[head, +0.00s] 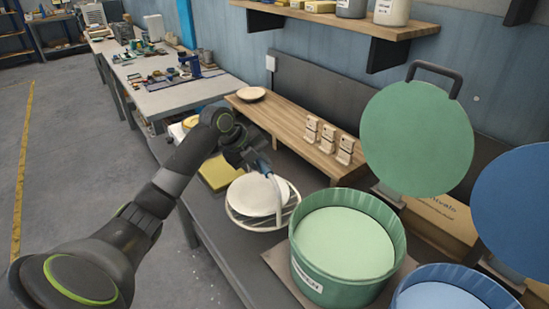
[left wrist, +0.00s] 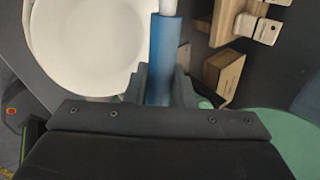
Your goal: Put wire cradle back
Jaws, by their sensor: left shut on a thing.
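The wire cradle (head: 264,227) is a pale round wire frame with a white plate (head: 254,196) in it, left of the green tub (head: 304,277) in the head view. My left gripper (head: 258,165) is shut on the cradle's blue handle, which stands up above the plate. The blue grip (left wrist: 163,58) runs between the fingers in the left wrist view, with the white plate (left wrist: 88,45) at its left. I cannot tell whether the cradle touches the bench. The green tub is open and holds a pale green surface (head: 345,242). My right gripper is out of view.
A green round lid (head: 418,138) stands raised behind the green tub. A blue tub (head: 450,280) and blue lid (head: 520,210) are at right. A wooden shelf (head: 285,125) with small wooden holders (head: 327,137) runs behind. A yellow sponge-like block (head: 220,172) lies left of the cradle.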

